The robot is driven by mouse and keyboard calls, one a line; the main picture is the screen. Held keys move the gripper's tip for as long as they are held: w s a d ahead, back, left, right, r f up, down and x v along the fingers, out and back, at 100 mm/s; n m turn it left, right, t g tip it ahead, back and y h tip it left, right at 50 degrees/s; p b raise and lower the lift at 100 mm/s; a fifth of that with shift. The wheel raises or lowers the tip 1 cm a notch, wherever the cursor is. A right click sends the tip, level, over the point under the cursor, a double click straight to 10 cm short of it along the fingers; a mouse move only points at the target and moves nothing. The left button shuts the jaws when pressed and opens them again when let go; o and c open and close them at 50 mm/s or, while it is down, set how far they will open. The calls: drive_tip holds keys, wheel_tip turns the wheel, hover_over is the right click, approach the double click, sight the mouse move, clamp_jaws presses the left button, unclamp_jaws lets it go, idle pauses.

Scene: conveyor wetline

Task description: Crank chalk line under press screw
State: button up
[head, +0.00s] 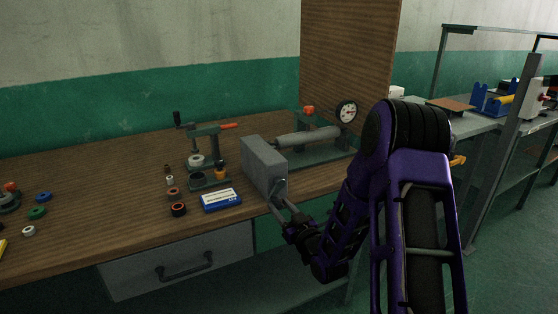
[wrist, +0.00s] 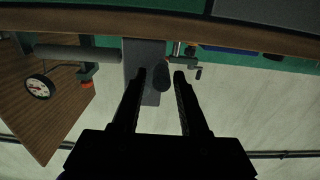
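A grey box-shaped housing (head: 263,165) stands at the front edge of the wooden bench, and it also shows upside down in the wrist view (wrist: 142,52). A dark rounded handle (wrist: 162,77) sits at this housing. My gripper (head: 279,198) is at its front; in the wrist view my fingers (wrist: 160,73) are spread, with the handle between them and gaps visible. A small green press (head: 206,143) with a black crank and red lever stands to the left, and shows in the wrist view (wrist: 190,54). I cannot tell for certain which item is the chalk line.
A blue-and-white box (head: 220,200) and several small rings lie left of the housing. A grey cylinder (head: 308,137) and a dial gauge (head: 346,111) are behind it, before an upright wooden panel (head: 348,55). A drawer (head: 180,266) is below the bench.

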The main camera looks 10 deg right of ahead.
drive_tip(key=shift+o, duration=0.7)
drive_tip(key=v, duration=0.7)
